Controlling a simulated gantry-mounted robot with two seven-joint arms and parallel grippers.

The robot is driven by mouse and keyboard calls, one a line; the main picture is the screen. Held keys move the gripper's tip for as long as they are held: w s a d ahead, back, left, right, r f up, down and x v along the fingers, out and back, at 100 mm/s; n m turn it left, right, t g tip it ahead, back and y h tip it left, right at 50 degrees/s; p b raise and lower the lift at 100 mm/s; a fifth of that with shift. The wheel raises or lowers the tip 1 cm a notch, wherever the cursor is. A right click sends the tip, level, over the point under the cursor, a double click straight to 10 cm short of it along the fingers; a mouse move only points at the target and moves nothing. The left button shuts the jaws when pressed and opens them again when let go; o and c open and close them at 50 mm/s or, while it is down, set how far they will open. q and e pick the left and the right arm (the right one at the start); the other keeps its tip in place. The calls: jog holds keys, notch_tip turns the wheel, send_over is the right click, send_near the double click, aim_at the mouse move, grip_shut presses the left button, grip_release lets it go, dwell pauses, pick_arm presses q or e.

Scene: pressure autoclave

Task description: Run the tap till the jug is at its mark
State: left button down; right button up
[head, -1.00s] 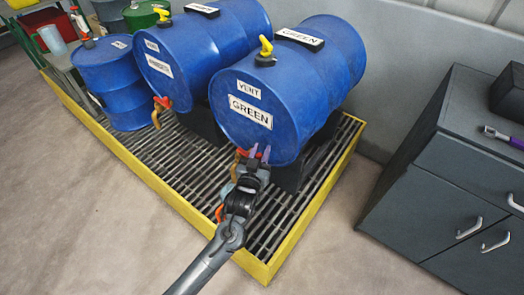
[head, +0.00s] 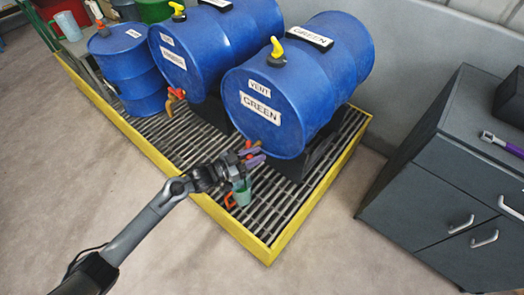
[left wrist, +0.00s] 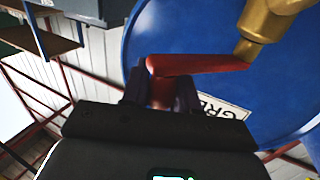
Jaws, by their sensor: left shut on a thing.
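The blue drum (head: 300,80) labelled VENT and GREEN lies on its side at the right of the rack. My left gripper (head: 252,156) reaches its tap from the left. In the left wrist view, the purple fingers (left wrist: 161,92) are shut on the red tap lever (left wrist: 205,64). The brass tap spout (left wrist: 265,25) is beside the lever. A small green jug (head: 243,194) with an orange handle stands on the grating under the tap, partly hidden by my gripper. Its liquid level and mark are too small to make out. My right gripper is out of view.
The yellow-rimmed grating (head: 300,215) has free room at front right. A second lying drum (head: 205,45) with a red tap and an upright blue drum (head: 130,70) are to the left. A grey cabinet (head: 440,170) stands right, with a purple-handled tool on top.

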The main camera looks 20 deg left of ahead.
pick_arm(q)
jog(key=shift+s+a+m+g+h+b, duration=0.15)
jog(key=shift+s+a+m+g+h, duration=0.1)
jog(key=shift+m+g+h, duration=0.3)
jog(key=shift+s+a+m+g+h+b, duration=0.15)
jog(key=shift+a+m+g+h, duration=0.1)
jog(key=shift+m+g+h, duration=0.3)
jog(key=shift+r, duration=0.1)
jog(key=c, duration=0.9)
grip_release()
jog(key=p+v, duration=0.2)
jog(key=v, duration=0.8)
jog(key=shift+s+a+p, duration=0.25)
jog(key=shift+a+p, duration=0.1)
jog(key=shift+p, duration=0.05)
